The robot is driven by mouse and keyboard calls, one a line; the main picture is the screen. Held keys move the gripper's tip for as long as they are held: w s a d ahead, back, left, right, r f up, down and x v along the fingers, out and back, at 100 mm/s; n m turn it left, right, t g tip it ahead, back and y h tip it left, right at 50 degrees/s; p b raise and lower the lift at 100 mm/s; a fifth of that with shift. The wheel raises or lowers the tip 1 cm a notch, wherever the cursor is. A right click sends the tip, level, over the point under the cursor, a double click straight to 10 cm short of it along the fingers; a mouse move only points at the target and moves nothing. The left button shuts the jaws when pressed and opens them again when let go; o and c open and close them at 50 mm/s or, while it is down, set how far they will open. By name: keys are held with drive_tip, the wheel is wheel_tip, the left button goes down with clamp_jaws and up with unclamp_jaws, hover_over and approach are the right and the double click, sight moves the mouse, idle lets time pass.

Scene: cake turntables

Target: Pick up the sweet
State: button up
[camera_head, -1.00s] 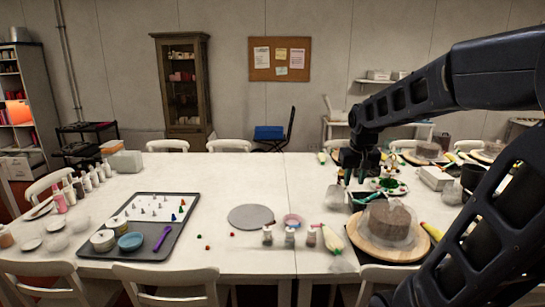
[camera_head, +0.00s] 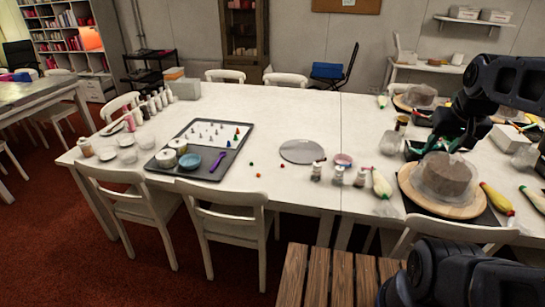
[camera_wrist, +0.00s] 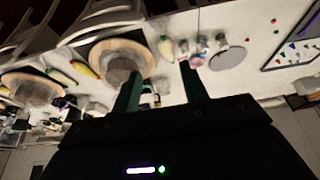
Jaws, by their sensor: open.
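Small round sweets lie loose on the white table (camera_head: 225,108), in front of the grey disc. In the head view these are a green sweet (camera_head: 251,164), an orange sweet (camera_head: 258,175) and a red sweet (camera_head: 282,165). Which one is meant cannot be told. My gripper (camera_head: 452,147) is at the right, over the area of the covered cake and well apart from the sweets. In the wrist view my gripper (camera_wrist: 161,88) shows two dark green fingers spread apart with nothing held between them.
A dark tray (camera_head: 220,172) with piping tips and bowls lies left of the sweets. A grey disc (camera_head: 302,151), small jars (camera_head: 338,174) and a covered cake (camera_head: 445,178) stand to the right. Chairs (camera_head: 232,215) and a slatted wooden bench (camera_head: 330,275) are in front.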

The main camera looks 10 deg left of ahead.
drive_tip(key=w+a+n+g, duration=0.1)
drive_tip(key=w+a+n, duration=0.3)
drive_tip(key=w+a, duration=0.6)
drive_tip(key=w+a+n+g, duration=0.1)
drive_tip(key=w+a+n, duration=0.2)
drive_tip(key=w+a, duration=0.75)
drive_tip(key=n+g, duration=0.3)
drive_tip(key=n, duration=0.8)
hover_over(258, 174)
wheel_tip(258, 174, down, 34)
drive_tip(key=f, duration=1)
drive_tip(key=shift+w+f, duration=0.1)
drive_tip(key=shift+w, duration=0.25)
clamp_jaws()
